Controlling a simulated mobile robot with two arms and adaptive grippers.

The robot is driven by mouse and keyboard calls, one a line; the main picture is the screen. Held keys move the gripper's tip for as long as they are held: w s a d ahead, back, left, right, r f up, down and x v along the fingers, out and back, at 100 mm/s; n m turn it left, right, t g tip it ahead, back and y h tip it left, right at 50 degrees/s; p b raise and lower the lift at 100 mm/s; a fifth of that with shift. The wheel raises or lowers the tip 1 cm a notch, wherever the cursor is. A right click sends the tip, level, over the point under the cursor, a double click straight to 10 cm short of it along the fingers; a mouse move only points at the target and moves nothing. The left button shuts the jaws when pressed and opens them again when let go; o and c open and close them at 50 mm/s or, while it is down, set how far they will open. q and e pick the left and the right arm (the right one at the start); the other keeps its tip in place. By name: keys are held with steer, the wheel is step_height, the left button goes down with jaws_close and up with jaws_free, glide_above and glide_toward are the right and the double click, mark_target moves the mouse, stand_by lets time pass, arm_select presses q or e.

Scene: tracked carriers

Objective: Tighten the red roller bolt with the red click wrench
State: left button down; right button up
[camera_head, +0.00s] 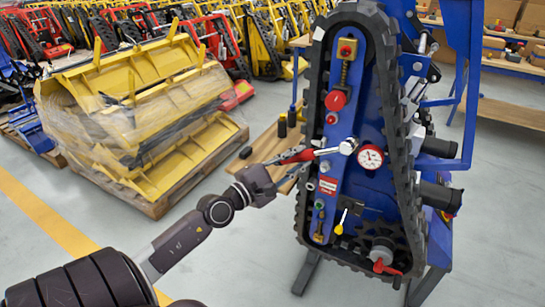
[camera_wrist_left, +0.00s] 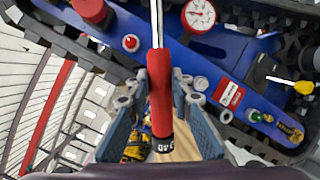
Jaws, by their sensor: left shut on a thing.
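The red click wrench (camera_head: 303,156) has a red handle and a shiny metal shaft. Its round metal head lies against the blue track carrier (camera_head: 372,125), left of the pressure gauge. My left gripper (camera_head: 287,165) is shut on the handle, reaching in from the left. In the left wrist view the red handle (camera_wrist_left: 160,92) stands between the two fingers, its shaft running up out of the picture. A small red bolt (camera_head: 331,118) sits on the carrier above the wrench, below a larger red knob (camera_head: 335,100). Whatever is under the wrench head is hidden. My right gripper is out of view.
The gauge (camera_head: 370,157) is close right of the wrench head. A black rubber track (camera_head: 305,205) rings the carrier. A wooden bench (camera_head: 262,150) stands behind my gripper. A wrapped yellow stack (camera_head: 145,110) rests on a pallet at left. The floor at front centre is clear.

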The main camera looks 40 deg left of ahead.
arm_select(q)
steer(key=s+a+n+t+y, duration=0.1)
steer(key=s+a+y, duration=0.1)
steer(key=a, duration=0.4)
steer(key=shift+s+a+n+y, duration=0.3)
steer(key=shift+s+a+y, duration=0.1)
steer(key=shift+s, duration=0.1)
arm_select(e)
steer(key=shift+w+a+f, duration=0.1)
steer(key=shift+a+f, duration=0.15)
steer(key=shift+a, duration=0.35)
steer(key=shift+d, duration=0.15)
arm_select(q)
steer(key=w, duration=0.2)
steer(key=w+b, duration=0.1)
steer(key=w, duration=0.1)
steer(key=shift+w+a+f, duration=0.1)
steer(key=shift+a+f, duration=0.1)
steer(key=shift+a, duration=0.1)
steer(key=w+d+f+n+y+b, duration=0.2)
steer(key=d+f+n+y+b, duration=0.1)
steer(key=d+n, duration=0.8)
steer(key=shift+w+f+n+t+y, duration=0.2)
steer(key=shift+f+n+t+y, duration=0.35)
steer(key=shift+f+n, duration=0.95)
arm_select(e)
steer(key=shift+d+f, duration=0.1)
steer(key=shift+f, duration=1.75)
arm_select(q)
steer(key=shift+r, duration=0.15)
